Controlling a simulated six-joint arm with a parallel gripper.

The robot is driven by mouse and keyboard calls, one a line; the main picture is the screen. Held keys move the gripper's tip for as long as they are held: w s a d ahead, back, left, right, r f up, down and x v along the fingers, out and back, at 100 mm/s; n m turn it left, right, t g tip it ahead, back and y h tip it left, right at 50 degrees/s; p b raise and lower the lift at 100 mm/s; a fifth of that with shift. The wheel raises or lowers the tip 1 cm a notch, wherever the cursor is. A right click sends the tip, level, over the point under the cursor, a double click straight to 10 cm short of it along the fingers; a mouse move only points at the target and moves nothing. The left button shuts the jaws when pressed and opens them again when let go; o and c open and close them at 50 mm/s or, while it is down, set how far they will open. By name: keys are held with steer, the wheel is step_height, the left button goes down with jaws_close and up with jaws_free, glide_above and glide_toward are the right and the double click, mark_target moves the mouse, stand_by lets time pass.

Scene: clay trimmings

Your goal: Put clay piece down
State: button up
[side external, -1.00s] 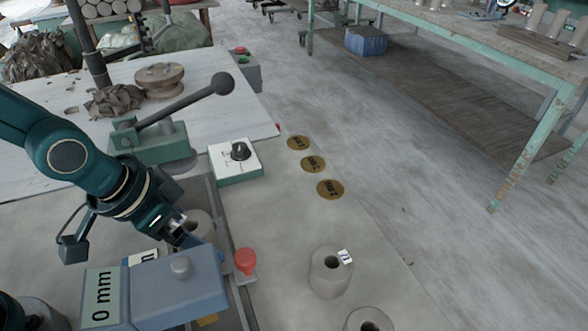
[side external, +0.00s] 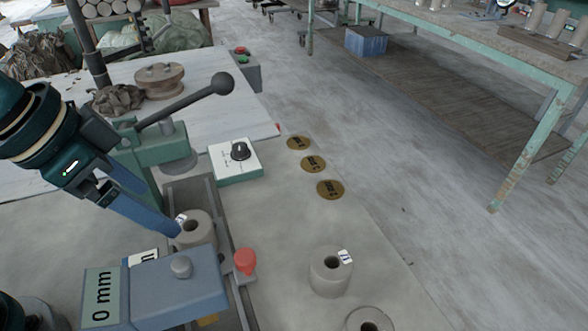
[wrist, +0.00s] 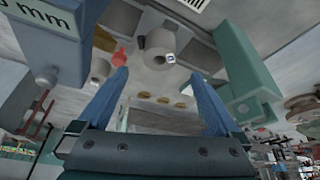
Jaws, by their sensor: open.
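A grey clay piece (side external: 196,232), a short cylinder with a centre hole and a small white label, stands upright in the channel between the rails of the bench fixture. My gripper (side external: 172,226) is open, with blue fingers reaching down from the upper left to beside the piece. In the wrist view the labelled clay piece (wrist: 158,42) shows beyond the gap between the spread fingertips (wrist: 158,76), with nothing held between them. In the side view the near finger partly overlaps the piece's left edge; I cannot tell if they touch.
A blue-grey block marked 0 mm (side external: 180,290) and a red knob (side external: 245,261) flank the channel. A green lever press (side external: 150,150) stands behind it. Another labelled clay cylinder (side external: 328,275) is on the bench at right. Several brass discs (side external: 313,164) lie beyond, with clear bench between.

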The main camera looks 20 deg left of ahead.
steer(key=s+a+r+n+t+y, duration=0.1)
steer(key=s+a+n, duration=0.3)
steer(key=a, duration=0.4)
steer(key=shift+s+r+n+y, duration=0.2)
steer(key=shift+s+n+y, duration=0.15)
steer(key=shift+s, duration=0.2)
steer(key=shift+a, duration=0.1)
